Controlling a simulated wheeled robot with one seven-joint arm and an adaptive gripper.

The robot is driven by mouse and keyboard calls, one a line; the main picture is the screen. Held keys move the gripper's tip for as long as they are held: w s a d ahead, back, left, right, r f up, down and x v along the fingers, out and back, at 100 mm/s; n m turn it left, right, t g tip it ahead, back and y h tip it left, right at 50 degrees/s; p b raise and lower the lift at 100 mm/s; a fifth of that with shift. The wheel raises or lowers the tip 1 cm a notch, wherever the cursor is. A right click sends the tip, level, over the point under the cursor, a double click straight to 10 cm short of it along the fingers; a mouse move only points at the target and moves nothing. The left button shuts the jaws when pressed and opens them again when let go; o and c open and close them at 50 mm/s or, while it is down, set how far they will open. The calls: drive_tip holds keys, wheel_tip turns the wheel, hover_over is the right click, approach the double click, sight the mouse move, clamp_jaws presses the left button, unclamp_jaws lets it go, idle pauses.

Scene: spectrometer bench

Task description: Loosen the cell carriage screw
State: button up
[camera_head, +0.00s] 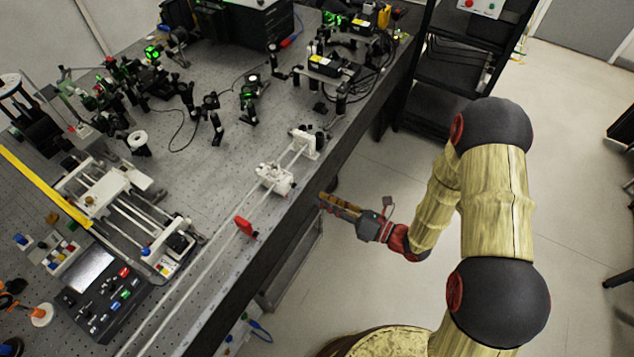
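A white carriage (275,178), which looks like the cell carriage, sits on a long pale rail (205,275) along the bench's right edge. Small fittings show on it, but I cannot make out which one is the screw. My gripper (323,200) is off the bench edge, right of and slightly below the carriage in the picture. Its tips point left towards the carriage, with a visible gap between. No object shows in it. The fingers are too small and seen too edge-on to tell whether they are open or shut.
Another white block (305,143) stands at the rail's far end. A red piece (245,226) is beside the rail. A control box with a screen (90,268) and a rod-framed device (115,195) are on the left. Optics crowd the back. A black shelf (440,100) stands beyond the bench.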

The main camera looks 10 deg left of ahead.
sight(296, 186)
drive_tip(key=shift+m, duration=0.4)
drive_tip(key=x, duration=0.5)
drive_tip(key=r+b+x, duration=0.1)
drive_tip(key=x, duration=0.2)
drive_tip(key=shift+w, duration=0.1)
drive_tip(key=shift+c, duration=0.6)
drive_tip(key=c, duration=0.4)
